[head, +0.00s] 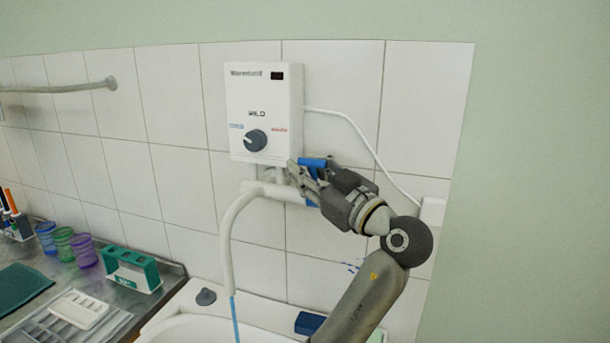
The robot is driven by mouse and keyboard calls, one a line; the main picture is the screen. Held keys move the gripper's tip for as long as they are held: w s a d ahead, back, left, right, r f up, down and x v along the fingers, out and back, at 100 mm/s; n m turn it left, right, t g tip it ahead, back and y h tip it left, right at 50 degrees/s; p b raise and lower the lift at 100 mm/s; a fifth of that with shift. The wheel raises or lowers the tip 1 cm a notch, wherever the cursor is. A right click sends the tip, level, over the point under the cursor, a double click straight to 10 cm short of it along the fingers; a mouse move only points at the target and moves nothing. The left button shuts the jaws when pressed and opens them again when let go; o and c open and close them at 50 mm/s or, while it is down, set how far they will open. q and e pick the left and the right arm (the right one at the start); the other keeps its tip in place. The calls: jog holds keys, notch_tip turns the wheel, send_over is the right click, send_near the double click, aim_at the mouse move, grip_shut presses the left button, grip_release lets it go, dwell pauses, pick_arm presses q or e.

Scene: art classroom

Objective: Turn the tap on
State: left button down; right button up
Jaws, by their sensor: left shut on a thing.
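The tap is a white pipe with a curved spout (228,230) below a white wall-mounted water heater (262,90). A thin blue streak, which looks like water, runs down from the spout's lower end. My left gripper (302,172) is at the right end of the tap's pipe, just under the heater's lower right corner. It is shut on the tap handle, which the fingers mostly hide. Blue parts show above and below the fingers; I cannot tell whether they belong to the handle. My right gripper is not in view.
A white sink (205,328) lies below the spout. On the left, a metal counter (165,275) holds several coloured cups, a green holder (132,270) and a grey tray (78,310). A dark blue block (309,323) lies on the sink's rim. A white cable runs down the tiled wall.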

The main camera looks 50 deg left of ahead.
pick_arm(q)
jog(key=c, duration=1.3)
grip_release()
jog(key=shift+w+d, duration=0.25)
jog(key=shift+w, duration=0.05)
jog(key=shift+c, duration=0.2)
jog(key=shift+o, duration=1.3)
jog(key=shift+w+d, duration=0.1)
jog(key=shift+d, duration=0.15)
jog(key=shift+w+d+r, duration=0.1)
jog(key=shift+d, duration=0.05)
jog(key=shift+a, duration=0.2)
jog(key=shift+s, duration=0.25)
jog(key=shift+d, duration=0.15)
jog(key=d+f, duration=0.2)
jog(key=d, duration=0.9)
jog(key=shift+s+d+f, duration=0.15)
jog(key=shift+s+d, duration=0.15)
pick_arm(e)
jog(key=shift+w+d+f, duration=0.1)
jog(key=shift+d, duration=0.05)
